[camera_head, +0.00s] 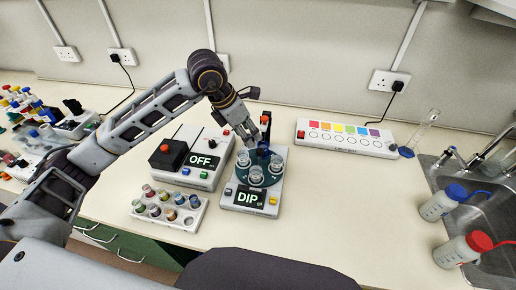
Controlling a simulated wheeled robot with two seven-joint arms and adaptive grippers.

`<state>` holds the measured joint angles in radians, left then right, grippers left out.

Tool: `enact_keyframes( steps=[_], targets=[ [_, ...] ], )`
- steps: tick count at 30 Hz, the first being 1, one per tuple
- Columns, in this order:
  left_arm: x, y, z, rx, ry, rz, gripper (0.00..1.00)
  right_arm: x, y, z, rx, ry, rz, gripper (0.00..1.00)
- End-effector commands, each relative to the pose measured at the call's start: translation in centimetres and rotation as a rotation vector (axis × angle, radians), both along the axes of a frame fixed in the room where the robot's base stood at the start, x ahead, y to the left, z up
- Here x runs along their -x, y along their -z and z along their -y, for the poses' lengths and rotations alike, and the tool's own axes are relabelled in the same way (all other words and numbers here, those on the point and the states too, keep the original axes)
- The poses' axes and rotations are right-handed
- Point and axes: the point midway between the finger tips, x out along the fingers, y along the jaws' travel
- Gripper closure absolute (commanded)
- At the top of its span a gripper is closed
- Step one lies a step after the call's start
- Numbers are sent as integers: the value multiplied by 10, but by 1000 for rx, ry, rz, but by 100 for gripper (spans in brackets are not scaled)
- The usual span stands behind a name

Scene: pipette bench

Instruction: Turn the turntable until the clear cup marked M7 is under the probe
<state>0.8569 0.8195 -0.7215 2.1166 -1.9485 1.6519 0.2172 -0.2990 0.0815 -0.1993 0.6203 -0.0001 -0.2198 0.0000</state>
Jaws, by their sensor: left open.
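The round teal turntable (258,178) sits on a white unit marked DIP (232,199) near the middle of the bench. Several clear cups stand on it, including a left one (243,160), a front one (255,172) and a right one (275,164). A dark blue item (263,150) shows at the back of the turntable. The cup markings are too small to read, so I cannot tell which is M7. A dark upright post with a red top (265,119), perhaps the probe's, stands behind. My left gripper (256,132) is open above the turntable's back; contact is unclear. My right gripper is not in view.
A white unit marked OFF (190,150) stands close left, with a rack of small coloured-content cups (168,212) in front. A colour-strip panel (345,139) lies back right. A sink (485,205) and two wash bottles (440,203) (462,249) are at right. Bench between is clear.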

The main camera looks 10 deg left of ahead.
Motion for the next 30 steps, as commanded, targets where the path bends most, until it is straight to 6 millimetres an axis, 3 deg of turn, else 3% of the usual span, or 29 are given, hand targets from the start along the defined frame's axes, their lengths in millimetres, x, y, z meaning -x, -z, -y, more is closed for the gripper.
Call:
enact_keyframes(
  steps=[18, 30],
  targets=[
    [-21, 75, 22, 1, 0, -4, 53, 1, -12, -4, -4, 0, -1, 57],
    [-28, 97, 28, 0, 0, 0, 53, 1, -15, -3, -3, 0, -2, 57]
  ],
)
